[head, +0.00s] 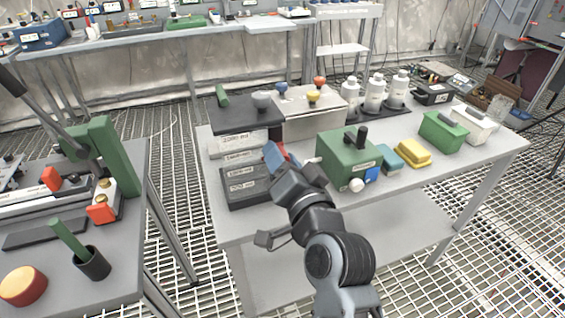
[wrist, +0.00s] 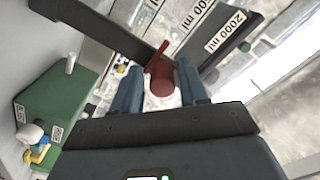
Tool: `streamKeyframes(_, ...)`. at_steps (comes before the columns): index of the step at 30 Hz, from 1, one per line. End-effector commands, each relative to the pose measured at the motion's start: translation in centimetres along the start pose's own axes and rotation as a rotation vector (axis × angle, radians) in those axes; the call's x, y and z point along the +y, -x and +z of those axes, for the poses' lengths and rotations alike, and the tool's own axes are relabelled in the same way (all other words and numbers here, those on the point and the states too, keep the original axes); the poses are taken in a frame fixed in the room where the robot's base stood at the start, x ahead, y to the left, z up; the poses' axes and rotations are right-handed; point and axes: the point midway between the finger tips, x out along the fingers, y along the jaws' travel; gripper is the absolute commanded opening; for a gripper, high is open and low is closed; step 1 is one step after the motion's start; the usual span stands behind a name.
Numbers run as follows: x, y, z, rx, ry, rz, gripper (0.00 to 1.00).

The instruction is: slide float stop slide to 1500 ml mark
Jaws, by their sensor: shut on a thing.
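My gripper (head: 276,156) is at the right side of the scale plates on the middle bench. Its two blue fingers (wrist: 158,82) are closed on a red knob (wrist: 161,80) with a thin red bar, apparently the float stop slide. Only a sliver of red shows beside the fingers in the head view. The plate marked 2000 ml (wrist: 240,40) lies just beyond the fingers in the wrist view. A label ending in 500 ml (wrist: 198,14) is beside it, cut by the frame edge. Which mark the slide lines up with cannot be told.
A green box (head: 338,165) with a black handle stands close right of my gripper. A yellow block (head: 413,153) and a teal block lie further right. The bench's front edge is clear.

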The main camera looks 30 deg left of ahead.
Motion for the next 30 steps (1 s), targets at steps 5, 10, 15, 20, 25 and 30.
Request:
streamKeyframes(5, -1.58, -0.02, -1.16, -0.004, 0.000, -0.004, 0.00)
streamKeyframes(10, -1.64, -0.03, -1.16, -0.004, -0.001, -0.004, 0.00)
streamKeyframes(15, -1.63, -0.03, -1.11, -0.005, -0.001, -0.004, 0.00)
streamKeyframes(20, -1.60, -0.03, -1.13, -0.004, -0.001, -0.004, 0.53)
streamKeyframes(25, -1.50, -0.02, -1.22, -0.002, 0.000, -0.002, 0.53)
streamKeyframes(30, -1.36, 0.81, -1.20, -0.002, 0.001, -0.001, 0.53)
